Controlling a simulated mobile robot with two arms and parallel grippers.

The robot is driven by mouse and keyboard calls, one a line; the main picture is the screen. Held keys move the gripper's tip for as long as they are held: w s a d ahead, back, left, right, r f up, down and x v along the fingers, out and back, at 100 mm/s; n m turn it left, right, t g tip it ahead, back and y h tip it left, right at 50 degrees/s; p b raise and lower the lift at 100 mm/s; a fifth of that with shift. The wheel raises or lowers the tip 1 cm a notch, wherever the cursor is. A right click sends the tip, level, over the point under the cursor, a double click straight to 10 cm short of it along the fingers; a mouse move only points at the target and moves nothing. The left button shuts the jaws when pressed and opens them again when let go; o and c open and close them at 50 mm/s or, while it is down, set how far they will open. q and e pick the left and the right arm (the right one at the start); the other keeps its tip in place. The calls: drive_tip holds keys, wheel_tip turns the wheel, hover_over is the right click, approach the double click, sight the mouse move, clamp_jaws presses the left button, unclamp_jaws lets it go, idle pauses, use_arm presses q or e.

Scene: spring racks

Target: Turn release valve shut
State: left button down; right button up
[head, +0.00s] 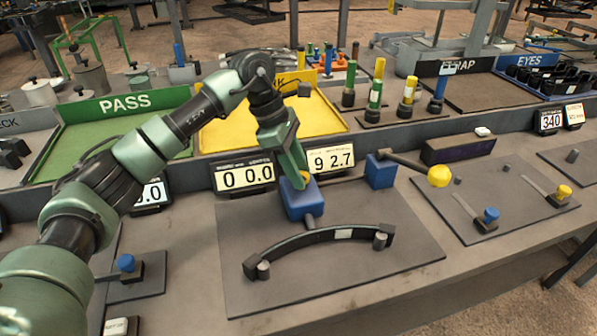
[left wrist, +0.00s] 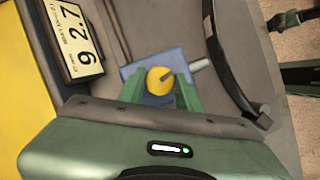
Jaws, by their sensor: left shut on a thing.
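The release valve is a small yellow knob (head: 304,178) on top of a blue block (head: 301,203), with a short grey pipe stub on its near side. In the left wrist view the knob (left wrist: 159,80) has a dark bar across it and sits between the green fingers, over the blue block (left wrist: 140,66). My left gripper (head: 297,176) reaches down from above and is shut on the knob. Its fingers hide part of the knob in the head view. My right gripper is not in view.
A curved black rack (head: 318,237) lies in front of the block. Behind stand two number displays, reading 0 0.0 (head: 243,178) and 9 2.7 (head: 331,155). To the right, a lever with a yellow ball (head: 440,176) extends from another blue block (head: 380,171). The grey plate's front is clear.

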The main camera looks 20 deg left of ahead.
use_arm(q)
drive_tip(key=shift+w+r+m+g, duration=0.15)
drive_tip(key=shift+m+g, duration=0.45)
drive_tip(key=shift+m, duration=0.9)
drive_tip(key=c, duration=1)
unclamp_jaws()
drive_tip(key=v, duration=0.7)
drive_tip(key=shift+r+b, duration=0.3)
drive_tip(key=shift+b, duration=0.1)
drive_tip(key=shift+a, duration=0.1)
